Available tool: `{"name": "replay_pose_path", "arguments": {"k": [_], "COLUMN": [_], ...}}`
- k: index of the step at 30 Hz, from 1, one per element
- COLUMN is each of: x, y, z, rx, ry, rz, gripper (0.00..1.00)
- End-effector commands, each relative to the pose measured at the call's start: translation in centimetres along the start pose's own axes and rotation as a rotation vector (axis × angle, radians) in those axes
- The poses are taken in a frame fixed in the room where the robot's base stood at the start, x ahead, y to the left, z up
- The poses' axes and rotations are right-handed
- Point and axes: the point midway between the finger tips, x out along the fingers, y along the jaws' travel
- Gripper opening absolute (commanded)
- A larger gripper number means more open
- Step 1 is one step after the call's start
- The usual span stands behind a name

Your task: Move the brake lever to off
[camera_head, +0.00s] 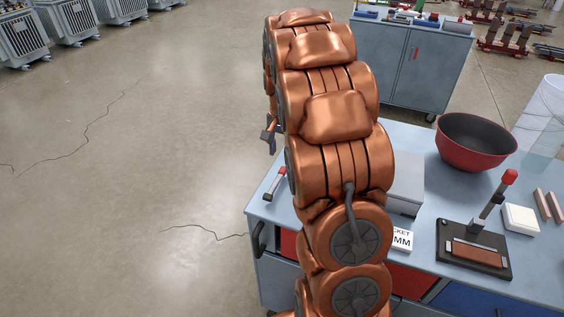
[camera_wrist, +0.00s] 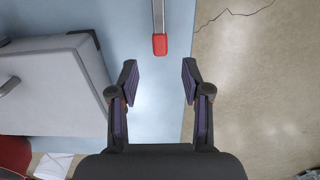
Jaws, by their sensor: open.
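A lever with a red tip (camera_head: 275,183) lies along the left edge of the grey-blue bench (camera_head: 440,190). In the wrist view its red end (camera_wrist: 160,45) and grey shaft are centred just ahead of my gripper (camera_wrist: 159,75). My gripper is open and empty, its two fingers spread on either side of the lever's line, apart from it. A second lever with a red knob (camera_head: 510,177) stands tilted on a black base with a brown block (camera_head: 475,252) on the right of the bench. No label tells which is the brake lever. My arm hides part of the bench.
A grey box (camera_head: 407,185) sits beside my arm; it also shows at left in the wrist view (camera_wrist: 55,85). A red bowl (camera_head: 476,140), a white block (camera_head: 520,218) and a clear container (camera_head: 543,110) stand to the right. Open floor lies left.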

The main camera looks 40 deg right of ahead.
Motion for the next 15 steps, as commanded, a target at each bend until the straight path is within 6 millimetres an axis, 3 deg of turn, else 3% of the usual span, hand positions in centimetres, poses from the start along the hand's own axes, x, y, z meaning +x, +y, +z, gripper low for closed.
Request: {"name": "replay_pose_path", "arguments": {"k": [15], "x": [6.3], "y": [0.0], "z": [0.1], "rx": [-0.003], "ry": [-0.003], "rz": [0.002], "gripper": [0.48]}}
